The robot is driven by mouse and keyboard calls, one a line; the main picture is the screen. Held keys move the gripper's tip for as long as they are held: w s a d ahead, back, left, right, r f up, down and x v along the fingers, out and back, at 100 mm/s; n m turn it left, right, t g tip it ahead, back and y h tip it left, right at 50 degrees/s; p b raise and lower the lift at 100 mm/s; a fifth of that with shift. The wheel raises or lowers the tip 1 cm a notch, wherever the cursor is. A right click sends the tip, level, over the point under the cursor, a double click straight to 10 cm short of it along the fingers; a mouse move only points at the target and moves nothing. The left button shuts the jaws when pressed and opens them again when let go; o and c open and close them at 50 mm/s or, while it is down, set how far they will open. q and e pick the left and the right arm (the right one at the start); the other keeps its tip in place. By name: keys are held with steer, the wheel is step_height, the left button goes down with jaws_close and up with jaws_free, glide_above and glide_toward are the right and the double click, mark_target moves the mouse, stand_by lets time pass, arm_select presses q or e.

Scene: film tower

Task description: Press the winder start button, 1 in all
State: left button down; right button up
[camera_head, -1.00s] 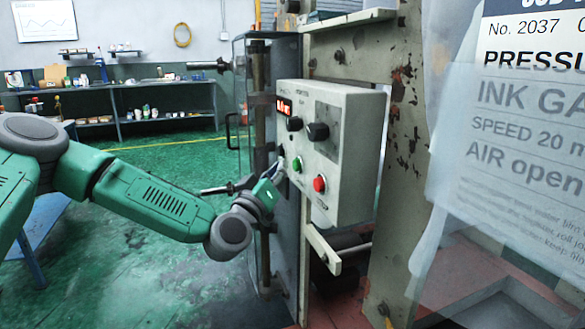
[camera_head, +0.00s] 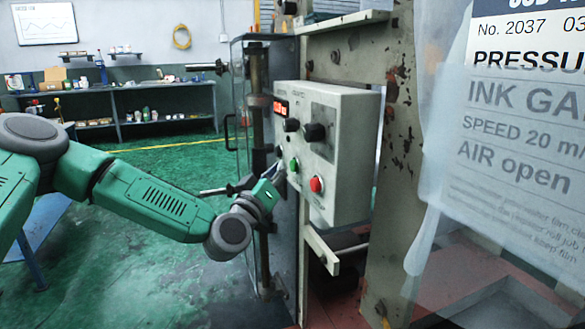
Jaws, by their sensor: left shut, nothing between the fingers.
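A pale control box (camera_head: 345,185) is mounted on the machine frame at the centre. It carries a lit red display (camera_head: 281,109), two black knobs, a green button (camera_head: 294,165) and a red button (camera_head: 316,184). The green button is the likely start button; its label is too small to read. My left gripper (camera_head: 277,170) is just left of the green button, beside the box's left edge. Its fingers are small and partly hidden, and they look shut and empty. I cannot tell whether they touch the box. My right gripper is not in view.
A clear guard panel with a black handle (camera_head: 230,131) stands left of the box. A steel post (camera_head: 400,160) and a hanging job sheet (camera_head: 520,140) are to the right. A shelf bench (camera_head: 100,110) is far behind, with open green floor before it.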

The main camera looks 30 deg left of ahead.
arm_select(q)
steer(key=shift+w+d+r, duration=0.1)
steer(key=shift+w, duration=0.1)
